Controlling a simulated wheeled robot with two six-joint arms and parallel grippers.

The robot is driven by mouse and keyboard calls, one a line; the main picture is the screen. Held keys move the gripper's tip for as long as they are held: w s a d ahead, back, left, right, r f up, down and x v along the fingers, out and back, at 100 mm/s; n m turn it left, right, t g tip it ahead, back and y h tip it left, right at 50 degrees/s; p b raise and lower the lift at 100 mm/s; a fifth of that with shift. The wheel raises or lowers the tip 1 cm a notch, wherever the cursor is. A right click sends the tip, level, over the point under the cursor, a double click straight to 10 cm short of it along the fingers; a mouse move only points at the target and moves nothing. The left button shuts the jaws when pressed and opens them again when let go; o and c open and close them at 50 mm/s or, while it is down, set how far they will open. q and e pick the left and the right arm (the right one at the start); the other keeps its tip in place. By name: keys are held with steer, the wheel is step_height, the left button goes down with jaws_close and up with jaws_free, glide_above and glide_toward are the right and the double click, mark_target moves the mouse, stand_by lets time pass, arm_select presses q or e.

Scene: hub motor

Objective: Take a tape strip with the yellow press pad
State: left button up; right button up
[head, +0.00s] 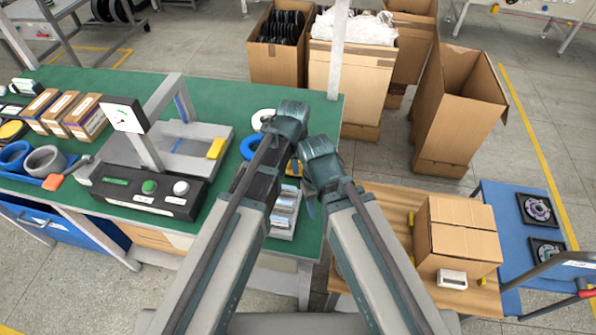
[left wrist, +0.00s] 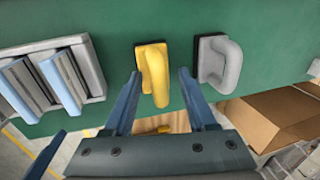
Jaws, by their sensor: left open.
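The yellow press pad (left wrist: 155,82) stands on the green table in the left wrist view, its handle towards the camera. My left gripper (left wrist: 158,74) is open, with one blue finger on each side of the handle; I cannot tell whether they touch it.
A grey pad (left wrist: 218,62) with a handle stands just right of the yellow one. A grey device with a dial (head: 125,112) and a button box (head: 145,195) are on the table's left. Cardboard boxes (head: 457,100) stand beyond the table's right edge.

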arm_select(q)
steer(key=shift+c, duration=0.4)
jaws_close()
steer(key=shift+r, duration=0.15)
arm_select(e)
steer(key=shift+r, duration=0.15)
arm_select(q)
step_height(320, 180, up, 10)
steer(key=p, duration=1)
arm_select(e)
step_height(320, 180, up, 10)
arm_select(q)
steer(key=c, duration=0.7)
jaws_free()
jaws_close()
